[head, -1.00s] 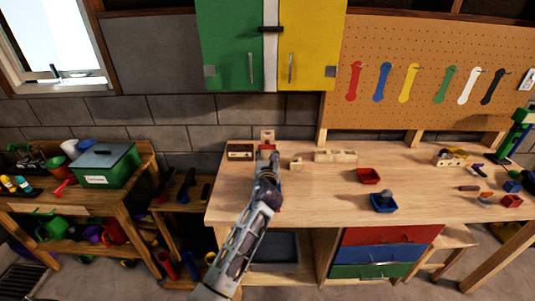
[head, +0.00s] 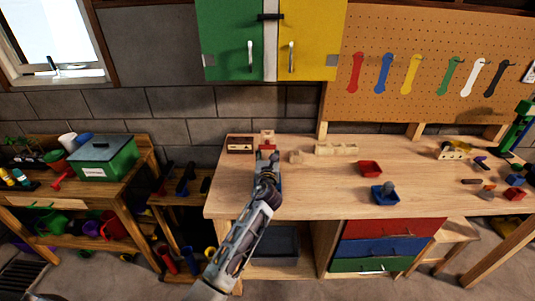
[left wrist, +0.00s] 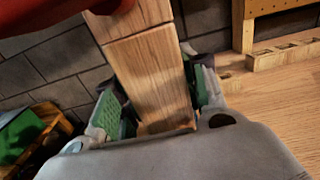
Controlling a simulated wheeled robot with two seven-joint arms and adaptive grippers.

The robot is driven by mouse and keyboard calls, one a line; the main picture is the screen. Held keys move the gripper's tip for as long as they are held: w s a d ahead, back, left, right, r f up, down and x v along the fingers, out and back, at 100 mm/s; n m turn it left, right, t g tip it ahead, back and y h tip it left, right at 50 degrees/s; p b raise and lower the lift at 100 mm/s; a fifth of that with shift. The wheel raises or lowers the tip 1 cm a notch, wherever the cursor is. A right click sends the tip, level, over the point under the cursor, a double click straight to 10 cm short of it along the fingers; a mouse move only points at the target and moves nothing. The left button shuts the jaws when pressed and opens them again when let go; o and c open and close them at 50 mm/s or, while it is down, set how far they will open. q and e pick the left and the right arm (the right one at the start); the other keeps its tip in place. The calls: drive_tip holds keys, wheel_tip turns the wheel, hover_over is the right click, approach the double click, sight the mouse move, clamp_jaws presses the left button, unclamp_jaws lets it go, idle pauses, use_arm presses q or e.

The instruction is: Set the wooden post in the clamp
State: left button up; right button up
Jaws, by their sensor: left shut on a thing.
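The wooden post (left wrist: 150,75) is light brown and squared, and it stands between the green-padded fingers of my left gripper (left wrist: 155,110) in the left wrist view. That gripper is shut on it. In the head view my left gripper (head: 267,158) is at the back left of the workbench, with the post's top (head: 267,135) showing just beyond it. A dark red part (left wrist: 40,12), perhaps of the clamp, crosses the top of the wrist view by the post. The arm hides most of the clamp, and I cannot tell whether the post sits in it. My right gripper is not in view.
The workbench (head: 325,195) holds a brown box (head: 240,145), a small wooden block (head: 296,157), a long notched wooden block (head: 336,149), a red bin (head: 369,169) and a blue bin (head: 384,197). Cabinets and a pegboard (head: 430,40) are behind.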

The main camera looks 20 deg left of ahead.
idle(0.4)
use_arm(q)
drive_tip(key=o, duration=1.3)
drive_tip(key=shift+f, duration=0.1)
drive_tip(key=shift+s+d, duration=0.1)
drive_tip(key=shift+s, duration=0.1)
drive_tip(key=shift+v, duration=5.8)
